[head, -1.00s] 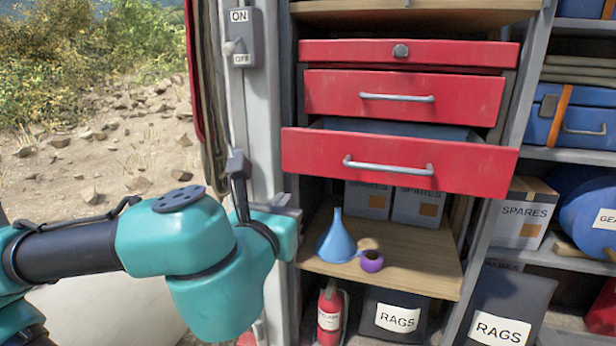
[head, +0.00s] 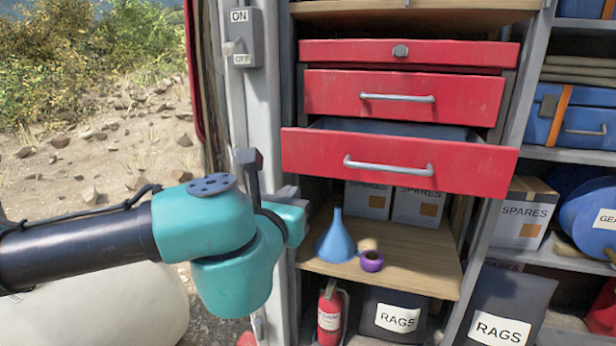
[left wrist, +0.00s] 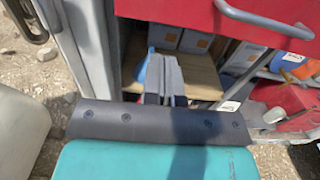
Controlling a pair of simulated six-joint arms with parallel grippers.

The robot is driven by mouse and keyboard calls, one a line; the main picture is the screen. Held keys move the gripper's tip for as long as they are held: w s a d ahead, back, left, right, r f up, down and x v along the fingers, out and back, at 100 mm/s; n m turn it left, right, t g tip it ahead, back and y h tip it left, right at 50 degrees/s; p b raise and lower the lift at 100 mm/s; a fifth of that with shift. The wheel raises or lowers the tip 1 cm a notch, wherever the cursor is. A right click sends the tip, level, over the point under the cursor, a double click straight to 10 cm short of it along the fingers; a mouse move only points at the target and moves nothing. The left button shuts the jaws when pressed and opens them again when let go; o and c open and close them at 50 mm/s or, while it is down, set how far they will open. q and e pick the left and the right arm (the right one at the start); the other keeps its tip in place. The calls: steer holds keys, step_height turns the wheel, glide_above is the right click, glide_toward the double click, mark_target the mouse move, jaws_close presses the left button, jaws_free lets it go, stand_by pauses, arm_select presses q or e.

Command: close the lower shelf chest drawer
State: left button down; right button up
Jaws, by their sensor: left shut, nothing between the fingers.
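The red lower drawer (head: 300,155) of the shelf chest is pulled out, and its blue-grey inside shows above the front. Its bar handle (head: 388,166) is on the front face. The drawer front (left wrist: 185,10) also fills the top of the left wrist view, with the handle (left wrist: 262,22) to the right. My left gripper (head: 290,193) is left of and below the drawer front, apart from it, partly hidden by its own wrist. In the left wrist view its fingers (left wrist: 166,78) are shut and empty. My right gripper is not in view.
Two red drawers above, the middle one (head: 400,97) with a handle, look closed. Below, a wooden shelf (head: 400,265) holds a blue funnel (head: 336,240), purple tape (head: 371,261) and spares boxes. A grey post (head: 262,100) with an on/off switch (head: 240,38) stands left of the chest.

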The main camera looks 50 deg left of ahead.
arm_select(q)
steer(key=shift+x, duration=5.1)
steer(key=shift+f, duration=0.1)
steer(key=x, duration=1.1)
steer(key=shift+w+a, duration=0.25)
steer(key=shift+w, duration=0.05)
steer(key=shift+s+d, duration=0.1)
steer(key=shift+d, duration=0.05)
glide_toward(312, 172)
steer(key=x, duration=0.5)
